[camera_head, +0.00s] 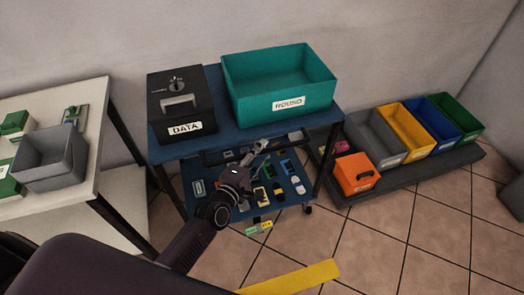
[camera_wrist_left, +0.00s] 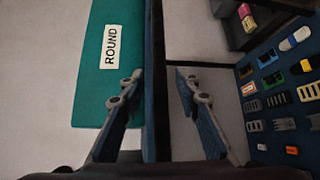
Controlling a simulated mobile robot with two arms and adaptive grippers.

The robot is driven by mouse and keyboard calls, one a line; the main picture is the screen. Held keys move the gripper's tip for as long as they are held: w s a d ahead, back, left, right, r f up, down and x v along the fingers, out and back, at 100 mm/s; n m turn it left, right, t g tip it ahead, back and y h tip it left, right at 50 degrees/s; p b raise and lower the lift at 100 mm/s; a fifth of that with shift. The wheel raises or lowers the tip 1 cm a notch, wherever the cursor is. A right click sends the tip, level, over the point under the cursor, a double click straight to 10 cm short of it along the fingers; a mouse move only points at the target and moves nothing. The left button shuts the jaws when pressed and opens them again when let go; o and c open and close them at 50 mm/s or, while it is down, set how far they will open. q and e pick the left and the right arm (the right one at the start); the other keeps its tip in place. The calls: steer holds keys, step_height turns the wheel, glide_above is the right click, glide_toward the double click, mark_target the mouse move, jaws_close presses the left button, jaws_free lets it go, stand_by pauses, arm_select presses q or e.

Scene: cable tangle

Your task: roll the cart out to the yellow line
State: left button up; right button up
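The cart (camera_head: 225,142) is a blue two-shelf cart with dark legs and a caster at its front right, standing against the wall. The yellow line (camera_head: 290,279) lies on the floor in front of it, apart from the cart. My left gripper (camera_head: 262,147) is at the cart's front, by the upper shelf's edge. In the left wrist view its fingers (camera_wrist_left: 158,95) are spread, with a dark blue cart edge (camera_wrist_left: 154,60) running between them. A gap shows beside the right finger; contact on the left cannot be told. My right gripper is not in view.
A black DATA box (camera_head: 182,110) and teal ROUND bin (camera_head: 285,85) stand on the cart's top. Several small connectors lie on its lower shelf. A white table (camera_head: 95,178) is close left. A low platform (camera_head: 405,175) with bins and an orange box (camera_head: 356,174) is close right. Tiles in front are clear.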

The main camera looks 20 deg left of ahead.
arm_select(q)
steer(key=shift+w, duration=0.2)
jaws_close()
steer(key=shift+d, duration=0.1)
